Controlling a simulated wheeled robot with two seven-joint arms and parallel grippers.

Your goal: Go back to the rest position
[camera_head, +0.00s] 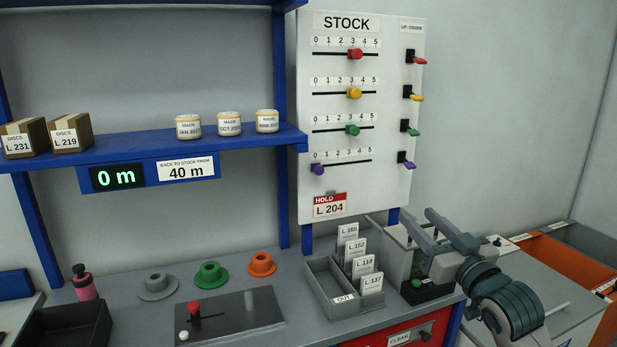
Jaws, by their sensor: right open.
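My right arm comes in from the lower right. Its gripper (418,214) is open, with two grey fingers pointing up and left and nothing seen between them. It is in front of the wall, below the stock board (397,190) and right of the card tray (322,283). A grey box with a green button (418,284) is below the fingers; whether they touch it cannot be told. My left gripper is not in view.
A blue shelf (110,148) bears two disc boxes and three white jars. On the bench are a pink bottle (84,285), grey, green and orange flanged pieces, and a dark plate with a red-knobbed lever (235,320). Orange and grey bins (570,262) stand at right.

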